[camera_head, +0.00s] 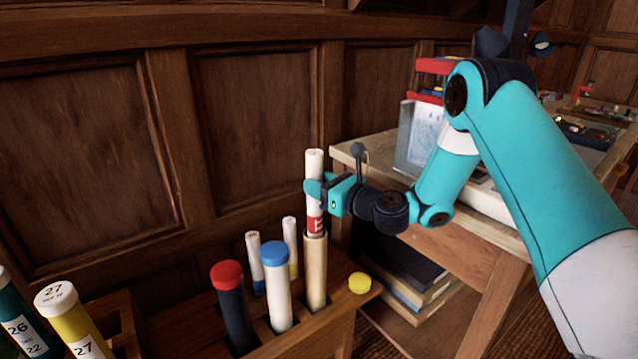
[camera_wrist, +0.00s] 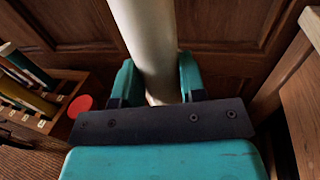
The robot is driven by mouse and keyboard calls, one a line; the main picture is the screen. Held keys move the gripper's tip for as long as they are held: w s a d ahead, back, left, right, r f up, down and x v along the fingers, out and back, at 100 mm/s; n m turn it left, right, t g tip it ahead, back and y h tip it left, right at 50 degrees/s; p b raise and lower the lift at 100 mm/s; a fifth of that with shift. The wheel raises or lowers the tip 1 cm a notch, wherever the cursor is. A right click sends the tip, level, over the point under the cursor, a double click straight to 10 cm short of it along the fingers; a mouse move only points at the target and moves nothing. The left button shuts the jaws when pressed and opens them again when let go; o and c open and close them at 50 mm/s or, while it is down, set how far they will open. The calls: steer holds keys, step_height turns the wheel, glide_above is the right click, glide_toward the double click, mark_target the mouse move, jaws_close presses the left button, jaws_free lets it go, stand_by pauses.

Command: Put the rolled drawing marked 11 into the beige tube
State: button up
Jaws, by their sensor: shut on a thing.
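The rolled drawing (camera_head: 314,163) is white with a red band near its lower part; its number cannot be read clearly from here. My gripper (camera_head: 316,190) is shut on it and holds it upright. The roll also shows in the wrist view (camera_wrist: 150,40), between the two teal fingers (camera_wrist: 160,88). The beige tube (camera_head: 316,270) stands in the wooden rack directly below the roll. The roll's lower end meets the tube's mouth in the head view; whether it is inside the tube cannot be told.
A red-capped dark tube (camera_head: 230,300) and a blue-capped white tube (camera_head: 276,290) stand beside the beige tube. Two thinner rolls (camera_head: 254,262) (camera_head: 290,240) are behind them. A yellow cap (camera_head: 359,283) lies on the rack's right end. A wooden table (camera_head: 470,262) stands at right.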

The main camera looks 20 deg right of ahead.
steer(key=o, duration=1)
steer(key=b+v, duration=1.6)
steer(key=v, duration=0.1)
steer(key=shift+s, duration=0.25)
